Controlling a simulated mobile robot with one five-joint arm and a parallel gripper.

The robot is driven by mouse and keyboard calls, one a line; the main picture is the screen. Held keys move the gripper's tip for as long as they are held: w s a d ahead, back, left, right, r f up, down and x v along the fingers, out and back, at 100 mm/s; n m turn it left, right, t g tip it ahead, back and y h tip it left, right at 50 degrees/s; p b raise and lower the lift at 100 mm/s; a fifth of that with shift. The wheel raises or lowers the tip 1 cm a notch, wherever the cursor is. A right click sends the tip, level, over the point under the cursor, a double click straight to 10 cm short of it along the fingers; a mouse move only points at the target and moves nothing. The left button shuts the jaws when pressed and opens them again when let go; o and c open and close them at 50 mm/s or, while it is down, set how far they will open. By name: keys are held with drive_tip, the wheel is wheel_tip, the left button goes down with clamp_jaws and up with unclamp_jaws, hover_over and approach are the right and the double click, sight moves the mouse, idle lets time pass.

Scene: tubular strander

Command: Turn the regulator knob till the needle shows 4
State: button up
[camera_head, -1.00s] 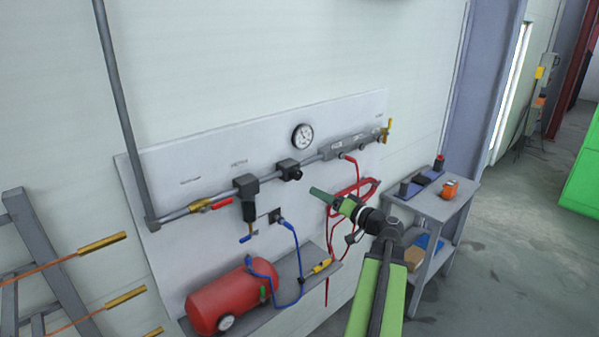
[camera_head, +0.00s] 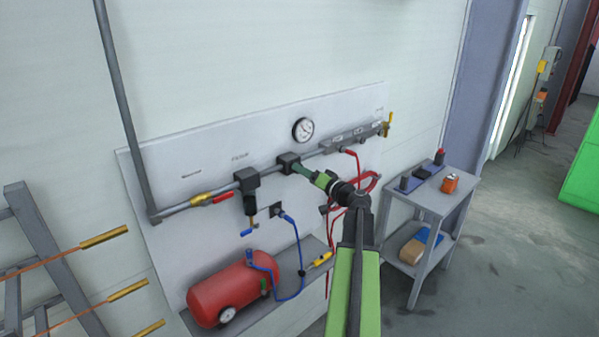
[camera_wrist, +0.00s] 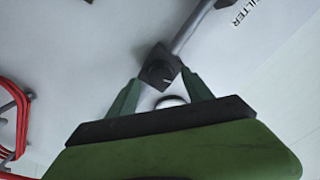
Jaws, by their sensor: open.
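The regulator (camera_head: 287,162) is a dark block on the grey pipe, below the gauge. In the wrist view its round dark knob (camera_wrist: 158,72) faces me, with a light mark on it. My gripper (camera_head: 300,168) is at the regulator; in the wrist view its two green fingers (camera_wrist: 160,88) are open, one to each side of the knob and a little short of it. I cannot tell whether they touch. The gauge (camera_head: 303,129) is a white round dial above the pipe; its needle is too small to read. In the wrist view the gauge does not clearly show.
A yellow valve with a red lever (camera_head: 210,199) and a filter (camera_head: 247,188) are left of the regulator on the pipe. A manifold (camera_head: 350,138) with red hoses is at right. A red tank (camera_head: 232,293) stands below. A grey cart (camera_head: 437,205) is at right.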

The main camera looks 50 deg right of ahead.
drive_tip(key=shift+w+d, duration=0.1)
drive_tip(key=shift+w, duration=1.05)
drive_tip(key=shift+c, duration=0.3)
clamp_jaws()
drive_tip(key=shift+m, duration=0.5)
drive_tip(key=shift+o, duration=0.3)
unclamp_jaws()
drive_tip(key=s+a, duration=0.1)
drive_tip(key=s, duration=1.6)
drive_tip(key=shift+s+a, duration=0.15)
drive_tip(key=shift+s, duration=0.05)
idle(0.6)
